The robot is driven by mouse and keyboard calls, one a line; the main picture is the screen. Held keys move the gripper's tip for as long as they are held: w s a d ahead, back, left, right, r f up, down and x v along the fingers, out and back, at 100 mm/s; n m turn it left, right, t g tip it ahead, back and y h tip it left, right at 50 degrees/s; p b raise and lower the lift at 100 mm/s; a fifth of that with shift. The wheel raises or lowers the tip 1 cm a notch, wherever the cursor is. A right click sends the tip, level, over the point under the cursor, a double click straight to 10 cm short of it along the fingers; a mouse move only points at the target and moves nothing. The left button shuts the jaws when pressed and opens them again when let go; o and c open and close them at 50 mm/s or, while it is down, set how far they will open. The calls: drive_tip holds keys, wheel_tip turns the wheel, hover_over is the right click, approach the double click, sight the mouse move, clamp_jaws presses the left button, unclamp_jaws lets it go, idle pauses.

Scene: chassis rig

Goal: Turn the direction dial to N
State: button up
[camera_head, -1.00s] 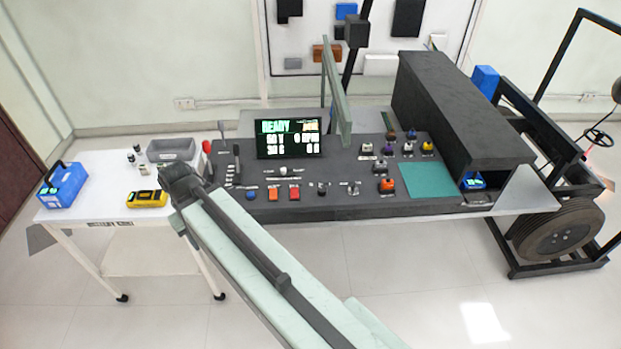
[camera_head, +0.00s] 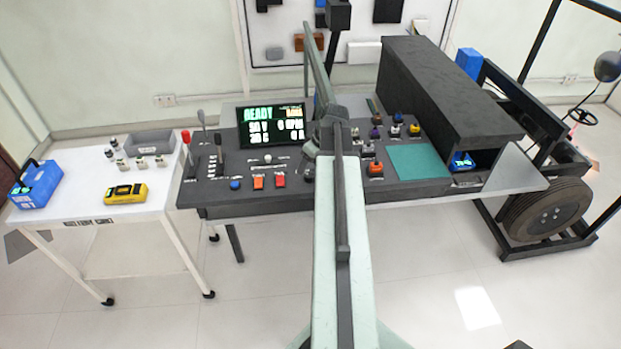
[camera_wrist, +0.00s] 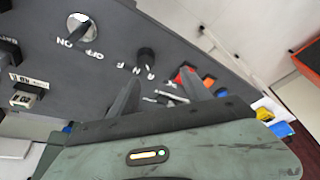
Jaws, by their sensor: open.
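The direction dial (camera_wrist: 146,57) is a small black knob on the dark console, with small letters including N beside it in the wrist view. Which letter it points to is too small to tell. My gripper (camera_wrist: 160,76) is open, its two dark fingers reaching toward the panel just below the dial in that view. The dial shows beyond the left fingertip, and no contact can be made out. In the head view, my arm crosses the console's front edge and hides most of the dial area.
A silver ON/OFF switch (camera_wrist: 81,27) is at upper left in the wrist view. An orange-red button (camera_wrist: 184,76) lies behind the right finger. In the head view, a READY screen (camera_head: 271,124) stands behind the controls, with two red-orange switches (camera_head: 259,182) in front and a green mat (camera_head: 420,162) at right.

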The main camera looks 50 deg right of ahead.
sight(309, 175)
drive_tip(key=f+b, duration=0.2)
drive_tip(key=d+f+b, duration=0.1)
drive_tip(key=f+b, duration=0.1)
drive_tip(key=w+d+f+b, duration=0.1)
drive_tip(key=f+b, duration=0.1)
drive_tip(key=f, duration=0.1)
drive_tip(key=shift+d+b, duration=0.15)
drive_tip(key=shift+b, duration=0.25)
drive_tip(key=shift+w+f+b, duration=0.25)
drive_tip(key=shift+f+b, duration=0.05)
drive_tip(key=shift+r, duration=0.1)
clamp_jaws()
